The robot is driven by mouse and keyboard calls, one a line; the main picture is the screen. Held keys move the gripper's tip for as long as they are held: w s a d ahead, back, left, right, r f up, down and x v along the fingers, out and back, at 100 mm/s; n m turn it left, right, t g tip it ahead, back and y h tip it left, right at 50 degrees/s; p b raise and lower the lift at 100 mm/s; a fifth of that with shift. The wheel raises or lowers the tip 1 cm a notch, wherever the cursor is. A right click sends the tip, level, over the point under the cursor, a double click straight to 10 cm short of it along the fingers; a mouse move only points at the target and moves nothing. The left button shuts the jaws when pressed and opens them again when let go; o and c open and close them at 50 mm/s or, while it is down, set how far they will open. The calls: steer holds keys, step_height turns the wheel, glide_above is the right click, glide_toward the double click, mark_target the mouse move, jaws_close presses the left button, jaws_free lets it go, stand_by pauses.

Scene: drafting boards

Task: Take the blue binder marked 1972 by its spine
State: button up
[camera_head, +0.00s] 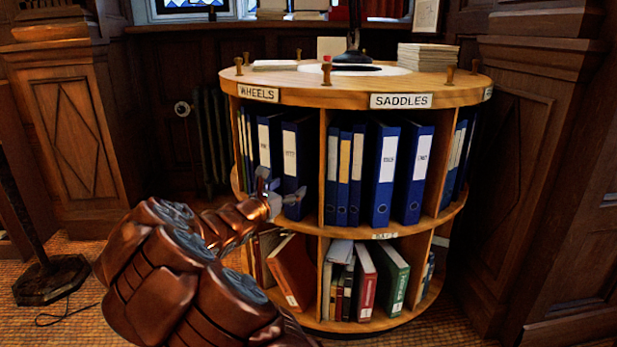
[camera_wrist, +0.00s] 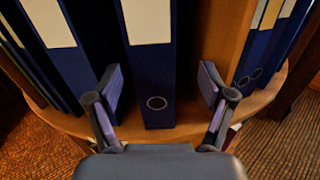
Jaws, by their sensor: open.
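A blue binder (camera_head: 292,165) with a white spine label stands upright in the upper tier under the WHEELS sign, just left of a wooden divider. Its label is too small to read surely. In the wrist view the binder (camera_wrist: 157,90) is upright in the middle, with a finger hole low on its spine. My gripper (camera_head: 281,191) is open at the lower part of this spine. In the wrist view my gripper (camera_wrist: 160,84) has one finger on each side of the binder, with gaps beside it. I cannot tell how far the fingertips reach past the spine.
The wooden divider (camera_wrist: 220,45) is close to my right finger. Another blue binder (camera_wrist: 62,50) stands to the left, across a dark gap. More blue binders (camera_head: 384,170) stand under SADDLES. The lower tier holds a leaning red binder (camera_head: 293,272) and several books.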

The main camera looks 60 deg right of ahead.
mark_target(310, 162)
steer(key=shift+w+d+f+n, duration=0.25)
steer(key=shift+d+f+n, duration=0.05)
steer(key=shift+f, duration=0.2)
steer(key=d+b, duration=0.1)
steer(key=d, duration=0.1)
steer(key=d+b, duration=0.1)
steer(key=d, duration=0.1)
steer(key=d+b, duration=0.1)
steer(key=d, duration=0.1)
steer(key=shift+w+d+f, duration=0.25)
steer(key=shift+d+f, duration=0.05)
steer(key=shift+d+r, duration=0.15)
steer(key=shift+d, duration=0.3)
jaws_close()
